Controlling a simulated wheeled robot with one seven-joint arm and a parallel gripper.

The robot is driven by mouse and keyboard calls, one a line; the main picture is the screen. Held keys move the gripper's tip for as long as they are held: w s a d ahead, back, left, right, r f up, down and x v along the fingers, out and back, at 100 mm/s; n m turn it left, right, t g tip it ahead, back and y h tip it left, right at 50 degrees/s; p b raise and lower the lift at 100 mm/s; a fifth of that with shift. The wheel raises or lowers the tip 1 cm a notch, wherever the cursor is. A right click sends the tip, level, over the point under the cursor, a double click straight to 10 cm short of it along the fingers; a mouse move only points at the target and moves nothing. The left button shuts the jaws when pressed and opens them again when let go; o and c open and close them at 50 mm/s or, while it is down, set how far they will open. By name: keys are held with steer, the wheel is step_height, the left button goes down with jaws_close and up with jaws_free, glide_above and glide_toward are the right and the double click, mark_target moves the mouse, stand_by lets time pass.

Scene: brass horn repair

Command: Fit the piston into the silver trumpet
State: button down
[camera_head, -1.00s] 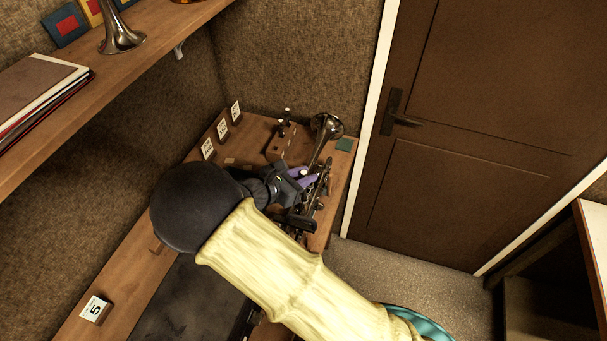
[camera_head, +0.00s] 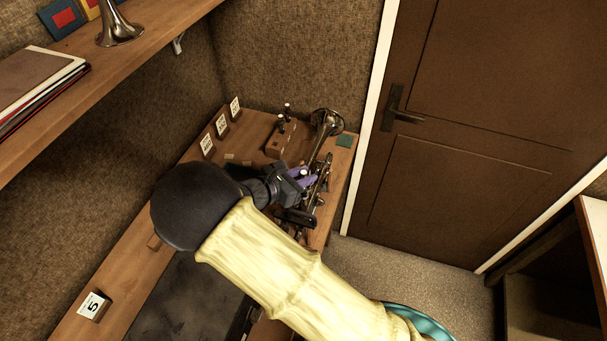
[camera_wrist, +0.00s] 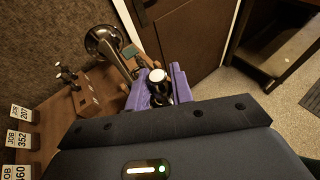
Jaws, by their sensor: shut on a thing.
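The silver trumpet lies on the bench near its right edge, its bell (camera_head: 327,122) toward the back; the bell also shows in the wrist view (camera_wrist: 103,40). My gripper (camera_head: 298,173) is over the trumpet's valve section. Its purple fingers (camera_wrist: 158,90) are shut on a piston (camera_wrist: 157,75), whose white-topped, dark upper end shows between them. The piston's light top also shows in the head view (camera_head: 304,172). Its lower end is hidden, so I cannot tell whether it is inside a valve casing. My gripper and arm cover part of the trumpet.
A wooden block (camera_head: 273,146) with dark, white-topped parts stands left of the bell. Job cards (camera_head: 221,125) stand along the bench's back left. A green pad (camera_head: 344,141) lies beside the bell. A shelf (camera_head: 130,52) overhangs at upper left. A door (camera_head: 480,130) is at right.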

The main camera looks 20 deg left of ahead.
steer(key=shift+f+b, duration=1.1)
steer(key=shift+f, duration=0.75)
steer(key=c, duration=1.1)
jaws_free()
steer(key=shift+c, duration=0.2)
steer(key=shift+s, duration=0.1)
steer(key=b+v, duration=0.4)
steer(key=v, duration=1.3)
steer(key=shift+r, duration=0.1)
